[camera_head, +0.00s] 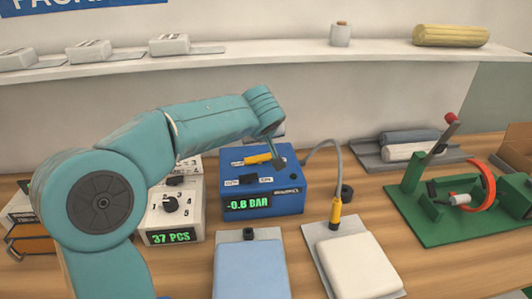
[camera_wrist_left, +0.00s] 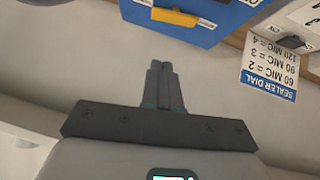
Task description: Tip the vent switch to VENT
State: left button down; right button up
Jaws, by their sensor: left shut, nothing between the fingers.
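The blue box (camera_head: 290,202) stands on the wooden table and its green display reads -0.8 BAR. On its top are a yellow bar (camera_head: 257,159) and a small black switch (camera_head: 248,180) between two white labels too small to read. I cannot tell which way the switch is tipped. My left gripper (camera_head: 274,134) is above the rear of the box, apart from it, shut and empty. In the left wrist view its closed fingers (camera_wrist_left: 163,72) point toward the box (camera_wrist_left: 190,36) and the yellow bar (camera_wrist_left: 174,17). My right gripper is not in view.
A white box (camera_head: 186,222) reading 37 PCS stands left of the blue one. A grey hose (camera_head: 333,150) arcs to a yellow-tipped nozzle (camera_head: 336,212). Blue (camera_head: 250,268) and white (camera_head: 360,265) pouches lie in front. A green fixture (camera_head: 440,215) stands at right.

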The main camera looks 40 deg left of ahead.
pick_arm(q)
jog(key=p, duration=0.3)
send_over(266, 156)
jog(key=s+d, duration=0.2)
jog(key=s, duration=0.1)
jog(key=f, duration=0.7)
jog(key=shift+w+a, duration=0.15)
jog(key=shift+a, duration=0.05)
notch_tip(266, 156, down, 3)
jog(key=shift+w+d+r+b, duration=0.1)
jog(key=shift+w+r+b, duration=0.05)
jog(key=shift+b, duration=0.25)
jog(key=shift+w+d+f, duration=0.1)
jog(key=shift+w+f, duration=0.05)
jog(key=shift+f, duration=0.55)
